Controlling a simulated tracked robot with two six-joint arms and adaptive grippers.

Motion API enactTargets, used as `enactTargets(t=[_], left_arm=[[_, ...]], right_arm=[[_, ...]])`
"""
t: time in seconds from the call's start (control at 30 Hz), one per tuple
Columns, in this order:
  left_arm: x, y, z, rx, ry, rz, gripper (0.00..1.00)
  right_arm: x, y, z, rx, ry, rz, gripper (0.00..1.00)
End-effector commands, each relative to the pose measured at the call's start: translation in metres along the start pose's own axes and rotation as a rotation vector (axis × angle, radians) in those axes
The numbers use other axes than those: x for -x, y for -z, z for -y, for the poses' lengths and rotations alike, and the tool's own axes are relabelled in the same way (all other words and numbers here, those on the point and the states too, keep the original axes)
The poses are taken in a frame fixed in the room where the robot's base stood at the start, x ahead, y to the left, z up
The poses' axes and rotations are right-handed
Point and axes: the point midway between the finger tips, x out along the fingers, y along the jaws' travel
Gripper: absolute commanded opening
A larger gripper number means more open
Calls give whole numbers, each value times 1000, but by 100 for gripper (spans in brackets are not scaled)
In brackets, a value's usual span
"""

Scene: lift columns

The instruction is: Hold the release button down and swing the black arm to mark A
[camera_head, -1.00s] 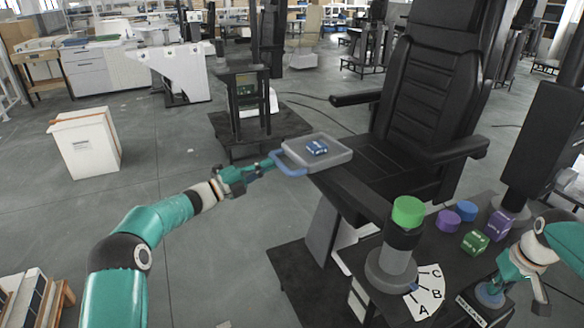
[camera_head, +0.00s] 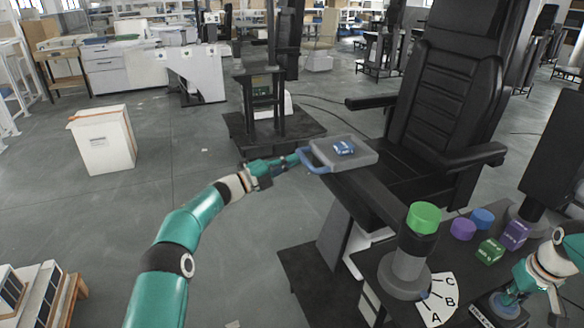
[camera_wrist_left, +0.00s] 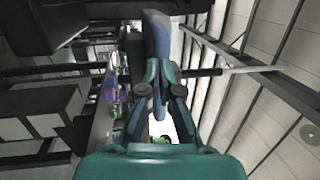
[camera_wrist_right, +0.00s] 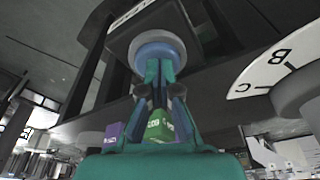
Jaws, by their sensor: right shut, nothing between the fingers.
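The black arm (camera_head: 372,200) runs from the green-capped pivot post (camera_head: 408,250) to a grey tray (camera_head: 362,158) with a blue handle (camera_head: 313,160). My left gripper (camera_head: 298,160) is shut on the handle; the left wrist view shows its fingers (camera_wrist_left: 157,85) around the blue bar (camera_wrist_left: 156,35). A white dial (camera_head: 440,305) marked A, B and C lies beside the post. The blue pointer (camera_head: 424,295) appears between A and B. My right gripper (camera_head: 511,297) is shut with its tips at the round grey-blue release button (camera_wrist_right: 158,50); how far it is pressed I cannot tell.
A blue block (camera_head: 344,147) sits on the tray. A black chair (camera_head: 450,110) stands behind the arm. Open floor lies left of the tray.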

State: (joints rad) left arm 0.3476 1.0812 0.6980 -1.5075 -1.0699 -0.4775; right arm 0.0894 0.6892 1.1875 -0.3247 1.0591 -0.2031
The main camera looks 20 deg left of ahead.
Motion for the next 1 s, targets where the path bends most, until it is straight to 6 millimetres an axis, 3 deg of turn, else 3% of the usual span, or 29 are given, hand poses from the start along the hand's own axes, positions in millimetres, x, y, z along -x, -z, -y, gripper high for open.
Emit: enactTargets(t=[0.17,0.5,0.7,1.0], left_arm=[[15,0,1,1,1,-3,0],[91,-11,1,1,2,3,0],[126,-15,1,-1,2,1,0],[143,-17,1,0,4,-1,0]], right_arm=[[-1,0,0,0,0,0,0],[-1,0,0,0,0,1,0],[-1,0,0,1,0,2,0],[-2,0,1,1,1,2,0]])
